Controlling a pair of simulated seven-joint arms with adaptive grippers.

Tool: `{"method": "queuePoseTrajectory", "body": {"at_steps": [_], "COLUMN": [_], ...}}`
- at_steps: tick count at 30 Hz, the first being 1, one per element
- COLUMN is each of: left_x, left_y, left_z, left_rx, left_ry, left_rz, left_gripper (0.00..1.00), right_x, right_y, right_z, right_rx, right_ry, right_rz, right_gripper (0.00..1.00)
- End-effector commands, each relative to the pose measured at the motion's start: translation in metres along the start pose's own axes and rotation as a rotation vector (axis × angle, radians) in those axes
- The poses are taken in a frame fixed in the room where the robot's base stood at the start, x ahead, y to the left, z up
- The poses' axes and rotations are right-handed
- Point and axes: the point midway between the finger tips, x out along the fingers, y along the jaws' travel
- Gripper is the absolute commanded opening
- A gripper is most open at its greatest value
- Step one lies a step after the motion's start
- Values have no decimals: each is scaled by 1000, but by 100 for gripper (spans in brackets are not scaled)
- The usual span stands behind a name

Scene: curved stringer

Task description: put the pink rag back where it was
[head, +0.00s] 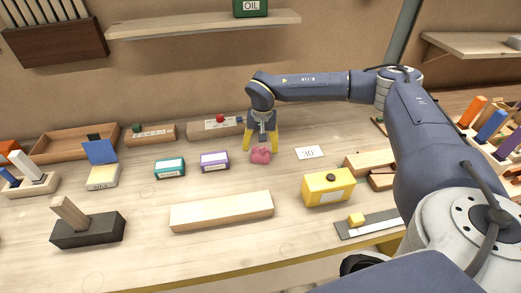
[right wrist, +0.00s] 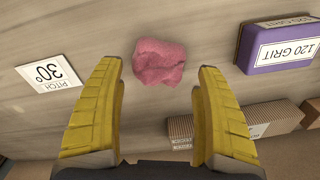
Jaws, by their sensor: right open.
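The pink rag (head: 261,156) lies crumpled on the wooden workbench (head: 150,237), between the purple box and the white "30" card in the head view. In the right wrist view the rag (right wrist: 159,62) lies just beyond the fingertips, centred between them. My right gripper (head: 262,144) is above and just behind the rag, pointing down. Its yellow fingers (right wrist: 159,72) are spread wide with nothing between them. My left gripper shows in neither view.
A purple "120 GRIT" box (right wrist: 278,45) and a teal box (head: 169,168) stand left of the rag. The "30" card (head: 310,152) lies right of it. A yellow box (head: 328,187) and a pale wood block (head: 222,211) lie in front. A wooden block with a red knob (head: 215,127) stands behind.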

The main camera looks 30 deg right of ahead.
Motion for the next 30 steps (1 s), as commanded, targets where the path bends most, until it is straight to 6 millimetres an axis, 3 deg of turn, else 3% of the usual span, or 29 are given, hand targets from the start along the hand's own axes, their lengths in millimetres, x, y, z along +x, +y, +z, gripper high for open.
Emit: {"method": "queuePoseTrajectory", "body": {"at_steps": [6, 15, 21, 30], "left_x": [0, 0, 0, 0], "left_y": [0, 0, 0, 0], "left_z": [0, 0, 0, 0], "left_rx": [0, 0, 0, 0], "left_ry": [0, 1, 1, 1], "left_rz": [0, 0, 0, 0], "left_gripper": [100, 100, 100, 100], "right_x": [-41, -84, -97, -99], "right_y": [0, 0, 0, 0], "right_z": [-1, -1, 0, 0], "right_rx": [0, 0, -1, -1], "right_ry": [4, 3, 2, 1], "right_rz": [-2, -1, 0, 0], "right_gripper": [72, 72, 72, 72]}}
